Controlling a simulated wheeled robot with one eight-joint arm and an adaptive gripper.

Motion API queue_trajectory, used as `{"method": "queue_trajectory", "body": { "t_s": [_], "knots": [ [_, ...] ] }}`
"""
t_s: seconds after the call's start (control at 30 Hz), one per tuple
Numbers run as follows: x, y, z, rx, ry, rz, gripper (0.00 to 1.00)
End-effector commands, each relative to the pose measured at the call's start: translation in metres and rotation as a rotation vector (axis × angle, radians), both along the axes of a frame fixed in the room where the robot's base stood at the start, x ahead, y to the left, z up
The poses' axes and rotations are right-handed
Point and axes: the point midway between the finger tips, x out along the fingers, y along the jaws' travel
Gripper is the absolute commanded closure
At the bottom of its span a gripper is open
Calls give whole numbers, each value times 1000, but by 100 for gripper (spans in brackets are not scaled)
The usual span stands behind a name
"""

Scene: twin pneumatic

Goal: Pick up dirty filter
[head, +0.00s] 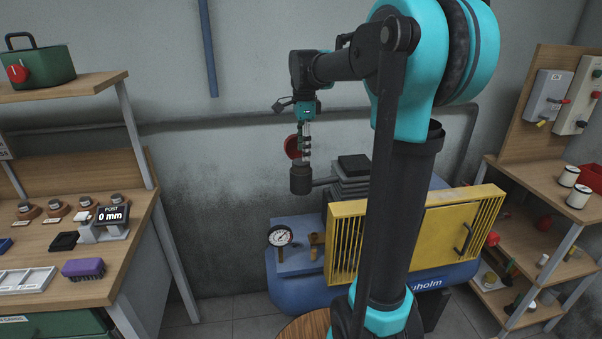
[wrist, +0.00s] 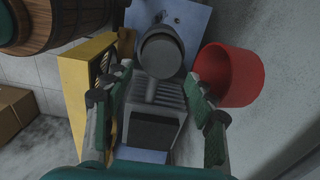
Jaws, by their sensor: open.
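A dark grey cylindrical canister (head: 301,180), which looks like the dirty filter, sits at the end of a short pipe on the left of the compressor's finned head. In the wrist view the canister (wrist: 162,54) shows end-on, with its pipe running toward the fins. My gripper (head: 306,158) points down just above the canister in the head view. In the wrist view my gripper (wrist: 158,76) has its fingers spread apart, with the canister in line between and beyond the tips. Nothing is held. I cannot tell whether the fingers touch it.
The blue compressor tank (head: 292,268) carries a gauge (head: 280,236) and a yellow guard (head: 346,240). A red bucket (wrist: 240,78) and a wooden barrel (wrist: 62,20) show in the wrist view. A workbench (head: 130,255) stands left, shelves (head: 545,172) right.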

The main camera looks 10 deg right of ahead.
Motion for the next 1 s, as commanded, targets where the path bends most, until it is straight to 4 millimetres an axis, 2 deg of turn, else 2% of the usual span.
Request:
{"method": "queue_trajectory", "body": {
  "t_s": [0.33, 0.63, 0.93, 1.0],
  "knots": [
    [0, 2, -44, 0, 0, 0, 44],
    [0, 2, -49, 0, 0, 0, 44],
    [0, 2, -49, 0, 0, 0, 80],
    [0, 2, -49, 0, 0, 0, 85]
  ]
}}
